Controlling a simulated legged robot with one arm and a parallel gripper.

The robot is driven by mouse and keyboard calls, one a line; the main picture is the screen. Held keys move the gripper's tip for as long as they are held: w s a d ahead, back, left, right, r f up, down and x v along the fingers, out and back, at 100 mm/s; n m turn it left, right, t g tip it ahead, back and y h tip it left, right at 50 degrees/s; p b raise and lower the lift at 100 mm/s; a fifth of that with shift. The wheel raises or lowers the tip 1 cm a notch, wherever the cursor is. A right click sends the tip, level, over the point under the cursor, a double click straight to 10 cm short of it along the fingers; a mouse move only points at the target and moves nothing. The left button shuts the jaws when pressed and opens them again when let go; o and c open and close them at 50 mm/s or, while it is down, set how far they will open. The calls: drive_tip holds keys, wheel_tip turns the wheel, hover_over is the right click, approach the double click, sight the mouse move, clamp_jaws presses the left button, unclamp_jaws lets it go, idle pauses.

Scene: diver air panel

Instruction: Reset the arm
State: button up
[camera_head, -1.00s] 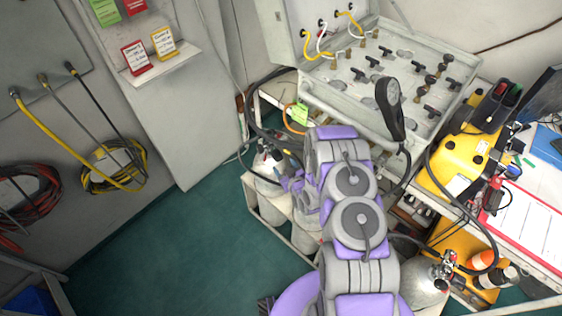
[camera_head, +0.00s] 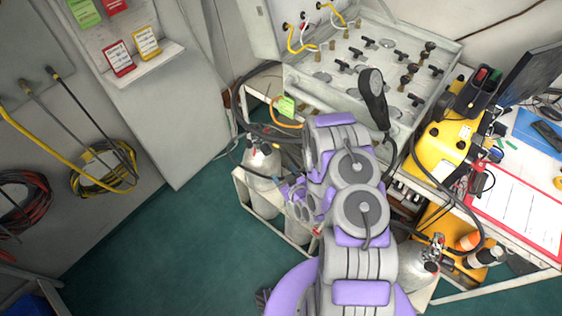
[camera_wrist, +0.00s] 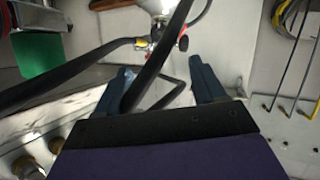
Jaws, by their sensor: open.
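My grey and purple arm stands folded in the middle of the head view, in front of the air panel (camera_head: 340,100). My gripper (camera_wrist: 163,75) shows two dark blue fingers spread apart in the wrist view. A black hose crosses the space by the left finger; I cannot tell whether it touches. Nothing is visibly clamped between the fingers. In the head view the gripper is partly hidden beside the arm, near the gas cylinders. A cylinder valve (camera_wrist: 160,25) with a red knob shows beyond the fingers.
A white cylinder (camera_head: 262,165) stands in a frame left of my arm. A yellow case (camera_head: 440,150) and a red-edged sheet (camera_head: 515,215) lie right. The green floor (camera_head: 170,250) at left is clear.

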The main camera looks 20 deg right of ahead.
drive_tip(key=w+d+r+g+h, duration=0.2)
drive_tip(key=d+r+g, duration=0.2)
drive_tip(key=r, duration=0.5)
drive_tip(key=s+d+r+m+g+h, duration=0.15)
drive_tip(key=s+r+g, duration=0.35)
drive_tip(key=r, duration=0.7)
drive_tip(key=s+a+r+g, duration=0.2)
drive_tip(key=s+r, duration=0.4)
drive_tip(key=s, duration=0.5)
drive_tip(key=s+a+r+m+g, duration=0.1)
drive_tip(key=s+a+r+g, duration=0.1)
drive_tip(key=s+r, duration=0.4)
drive_tip(key=s+a+r+m+g+y, duration=0.1)
drive_tip(key=s+a+r, duration=0.3)
drive_tip(key=s, duration=1.2)
wheel_tip(320, 180, up, 3)
drive_tip(key=shift+s+a+f+g, duration=0.2)
drive_tip(key=shift+s+g, duration=0.2)
drive_tip(key=shift+g, duration=0.3)
drive_tip(key=shift+m, duration=0.25)
drive_tip(key=shift+c, duration=0.3)
